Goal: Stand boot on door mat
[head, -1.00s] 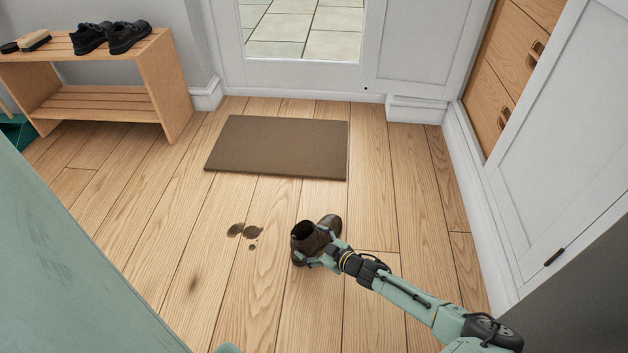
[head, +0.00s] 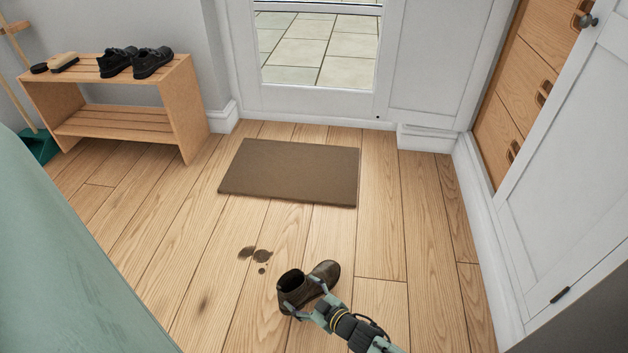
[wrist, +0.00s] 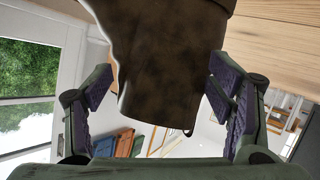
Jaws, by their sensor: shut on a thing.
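The dark brown boot (head: 323,273) is upright in the head view, in front of the mat, its opening upward and its toe toward the right. My gripper (head: 308,301) is shut on the boot from the near side. In the wrist view the boot's brown, scuffed upper (wrist: 165,70) sits between the two finger pads of my gripper (wrist: 160,98). I cannot tell whether the sole touches the floor. The brown door mat (head: 290,172) lies flat and empty before the glazed door, farther off than the boot.
Dark mud spots (head: 262,256) mark the floor left of the boot. A wooden shoe bench (head: 185,105) with black shoes (head: 153,61) and a brush (head: 64,62) stands at the back left. A white cabinet (head: 565,170) lines the right. Floor between boot and mat is clear.

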